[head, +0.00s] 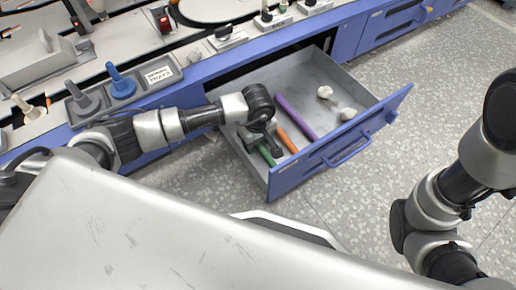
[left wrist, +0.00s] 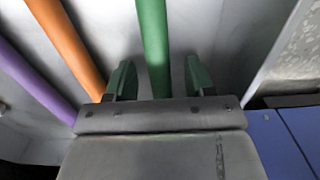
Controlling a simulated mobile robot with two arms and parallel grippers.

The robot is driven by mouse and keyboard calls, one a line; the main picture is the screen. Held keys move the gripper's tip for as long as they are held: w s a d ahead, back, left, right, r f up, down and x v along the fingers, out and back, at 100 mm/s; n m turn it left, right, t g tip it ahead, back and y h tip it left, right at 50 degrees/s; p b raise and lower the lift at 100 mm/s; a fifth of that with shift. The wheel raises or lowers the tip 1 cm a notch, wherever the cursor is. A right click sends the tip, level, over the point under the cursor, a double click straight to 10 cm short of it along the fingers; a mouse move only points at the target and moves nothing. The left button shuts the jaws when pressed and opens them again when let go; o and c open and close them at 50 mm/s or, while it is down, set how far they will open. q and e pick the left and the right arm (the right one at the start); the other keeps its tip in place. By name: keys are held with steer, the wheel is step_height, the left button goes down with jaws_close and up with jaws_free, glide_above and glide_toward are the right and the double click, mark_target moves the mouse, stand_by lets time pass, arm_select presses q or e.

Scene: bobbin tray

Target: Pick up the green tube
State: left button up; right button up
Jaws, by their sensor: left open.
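The green tube (head: 266,155) lies on the floor of an open blue drawer, near its left side. My left gripper is above it and hides much of it in the head view (head: 262,138). In the left wrist view the green tube (left wrist: 154,45) runs between the two green fingers of my open left gripper (left wrist: 160,80), with a gap on each side. The orange tube (head: 286,138) lies just right of it, and the purple tube (head: 296,117) lies farther right. My right arm is at the right edge of the head view, but its gripper is out of view.
The drawer front (head: 340,146) and side walls stand around the tubes. Two small white pieces (head: 325,92) lie in the drawer's right part.

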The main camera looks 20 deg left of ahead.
arm_select(q)
jaws_close()
stand_by(0.3)
